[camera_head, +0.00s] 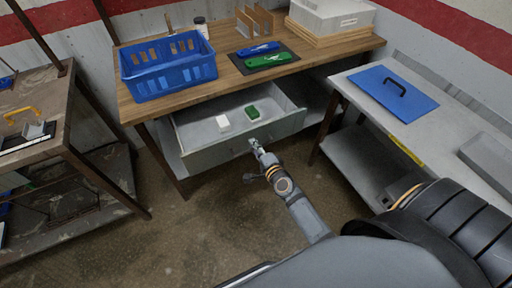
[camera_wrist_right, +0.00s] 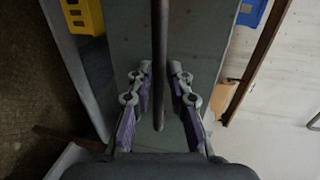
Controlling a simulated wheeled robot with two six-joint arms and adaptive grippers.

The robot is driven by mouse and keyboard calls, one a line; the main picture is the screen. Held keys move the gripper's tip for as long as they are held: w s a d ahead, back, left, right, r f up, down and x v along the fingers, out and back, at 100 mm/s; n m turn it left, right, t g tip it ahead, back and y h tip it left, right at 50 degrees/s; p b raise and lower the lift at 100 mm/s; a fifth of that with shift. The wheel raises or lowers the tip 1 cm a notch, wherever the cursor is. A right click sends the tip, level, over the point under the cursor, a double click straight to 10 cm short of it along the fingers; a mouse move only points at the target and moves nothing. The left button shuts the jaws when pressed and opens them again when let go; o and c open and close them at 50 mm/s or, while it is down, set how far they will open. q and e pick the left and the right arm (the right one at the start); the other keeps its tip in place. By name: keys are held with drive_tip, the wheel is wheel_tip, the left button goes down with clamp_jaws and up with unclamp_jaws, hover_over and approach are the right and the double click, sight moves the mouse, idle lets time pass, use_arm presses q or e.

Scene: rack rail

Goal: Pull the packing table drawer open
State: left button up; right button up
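The packing table's drawer (camera_head: 233,140) is open, slid well out from under the wooden top. A white block (camera_head: 222,123) and a green block (camera_head: 252,112) lie inside it. My right gripper (camera_head: 256,148) is at the drawer's front panel, right of its middle. In the right wrist view the drawer handle (camera_wrist_right: 160,60), a thin dark bar, runs between the fingers of my right gripper (camera_wrist_right: 161,75). The fingers stand apart with a visible gap on each side of the bar. My left gripper is not in view.
The packing table top (camera_head: 222,82) holds a blue crate (camera_head: 168,70), blue and green tools on a dark mat, and a wooden divider. A grey table (camera_head: 440,130) with a blue panel (camera_head: 393,92) stands right. A brown workbench (camera_head: 40,90) stands left. Floor before the drawer is clear.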

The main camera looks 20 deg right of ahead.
drive_tip(key=b+v, duration=0.2)
drive_tip(key=v, duration=1)
idle(0.5)
idle(0.5)
drive_tip(key=s+d+f+n+g+p, duration=0.1)
drive_tip(key=s+f+n+g, duration=0.35)
drive_tip(key=f, duration=0.85)
drive_tip(key=s+d+f+n+g+p, duration=0.1)
drive_tip(key=s+f+n+g+p, duration=0.3)
drive_tip(key=f, duration=0.9)
drive_tip(key=s+d+f+n+g, duration=0.1)
drive_tip(key=s+f+n+g, duration=0.1)
drive_tip(key=s, duration=0.5)
drive_tip(key=s+d+f+n+g+h, duration=0.1)
drive_tip(key=s+f+n+g, duration=0.1)
drive_tip(key=s+f+n, duration=0.2)
drive_tip(key=s+d+f+n+g, duration=0.1)
drive_tip(key=s+f+n+g, duration=0.1)
drive_tip(key=s+f, duration=0.5)
drive_tip(key=s+n, duration=0.1)
drive_tip(key=s, duration=0.3)
drive_tip(key=shift+s+f+b, duration=0.3)
drive_tip(key=shift+s+f, duration=0.05)
drive_tip(key=shift+s, duration=0.05)
